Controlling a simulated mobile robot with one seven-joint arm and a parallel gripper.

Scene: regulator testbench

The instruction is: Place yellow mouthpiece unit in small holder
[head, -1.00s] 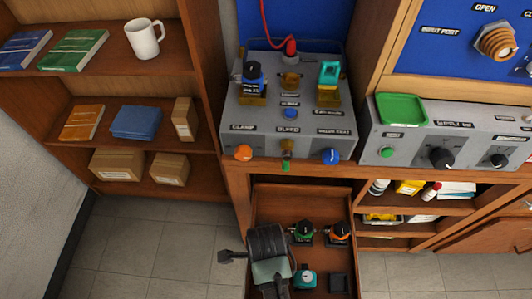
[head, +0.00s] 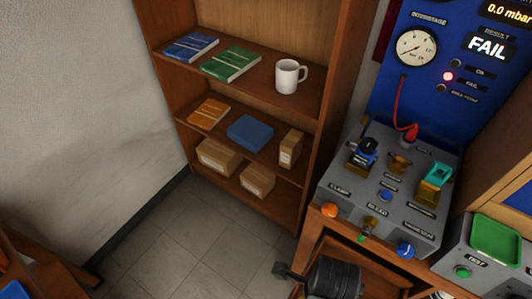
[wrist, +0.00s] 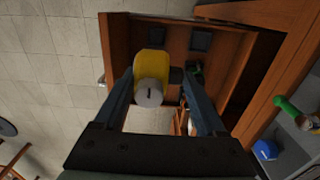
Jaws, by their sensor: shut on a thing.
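In the wrist view the yellow mouthpiece unit (wrist: 152,64), with a round grey end, sits between the fingers of my gripper (wrist: 158,80). My gripper is shut on it and holds it over the open wooden drawer (wrist: 119,40). Two dark square holders, one at the left (wrist: 167,38) and one at the right (wrist: 201,40), show in the drawer beyond the unit. I cannot tell which is the small holder. In the head view my arm covers much of the drawer, and the yellow unit and my fingers are not visible.
A green and dark unit (wrist: 195,70) stands in the drawer. The grey test bench (head: 335,195) with knobs stands above the drawer. A bookshelf (head: 290,212) with a white mug (head: 289,77) stands left of it. Open tiled floor (head: 190,235) lies in front of the shelf.

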